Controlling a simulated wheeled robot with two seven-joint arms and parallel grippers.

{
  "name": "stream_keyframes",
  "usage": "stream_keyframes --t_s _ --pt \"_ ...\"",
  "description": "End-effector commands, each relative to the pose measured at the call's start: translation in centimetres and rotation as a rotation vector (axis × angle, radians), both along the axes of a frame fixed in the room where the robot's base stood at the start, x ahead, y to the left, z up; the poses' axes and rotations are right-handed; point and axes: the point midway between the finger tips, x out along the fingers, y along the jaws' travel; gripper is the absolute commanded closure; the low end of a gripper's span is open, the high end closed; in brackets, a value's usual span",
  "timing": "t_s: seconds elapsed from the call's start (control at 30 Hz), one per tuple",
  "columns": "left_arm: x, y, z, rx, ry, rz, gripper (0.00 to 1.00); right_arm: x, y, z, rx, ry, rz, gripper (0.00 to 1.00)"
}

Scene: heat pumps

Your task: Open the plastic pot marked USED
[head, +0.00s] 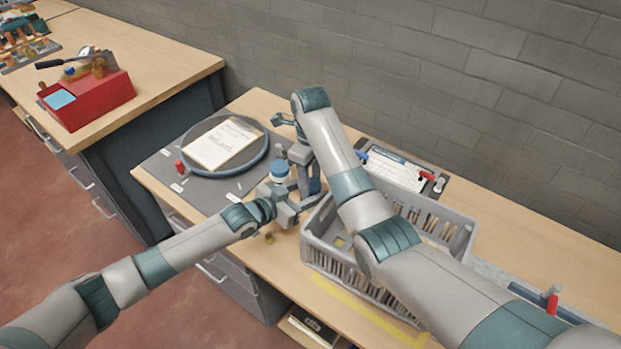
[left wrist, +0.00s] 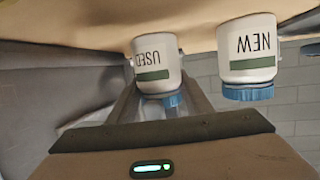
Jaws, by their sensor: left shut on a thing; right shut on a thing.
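The USED pot (left wrist: 155,62), white with a green stripe and a blue lid (left wrist: 172,101), shows upside down in the left wrist view, between my left gripper's fingers (left wrist: 160,105). In the head view my left gripper (head: 304,193) is shut on this pot, mostly hidden by both hands; a patch of blue (head: 314,186) shows there. My right gripper (head: 302,178) points down from above, shut at the pot's lid; its fingertips are largely hidden. I cannot tell whether the lid is loose. The NEW pot (left wrist: 249,52), blue-lidded, stands beside it, and in the head view (head: 280,172) it is left of the hands.
A grey crate (head: 318,258) stands just right of the hands. A red box (head: 95,102) is on the other bench, beyond a gap.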

Motion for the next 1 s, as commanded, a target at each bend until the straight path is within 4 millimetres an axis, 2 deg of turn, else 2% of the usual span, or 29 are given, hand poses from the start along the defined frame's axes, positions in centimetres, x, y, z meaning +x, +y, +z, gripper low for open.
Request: stream_keyframes --t_s 0.2,0.47,0.5,0.57,0.87,1.0 --pt "0.00 0.02 -0.02 0.000 0.000 0.000 1.00 0.03 -0.07 0.04 -0.001 -0.001 0.177 0.84" --pt "0.00 0.02 -0.02 0.000 0.000 0.000 1.00 0.03 -0.07 0.04 -0.001 -0.001 0.188 0.84" --pt "0.00 0.03 -0.01 0.000 0.000 0.000 1.00 0.04 -0.08 0.04 -0.001 -0.001 0.188 0.52" --pt "-0.01 0.03 -0.02 0.000 0.000 0.000 1.00 0.04 -0.08 0.04 0.000 -0.001 0.188 0.38" --pt "0.10 0.14 -0.01 0.001 0.000 0.002 1.00 -0.07 -0.05 -0.01 -0.001 0.002 0.188 0.38" --pt "0.15 0.21 0.00 0.002 0.000 0.004 1.00 -0.08 -0.02 0.59 0.000 0.003 0.188 0.38"
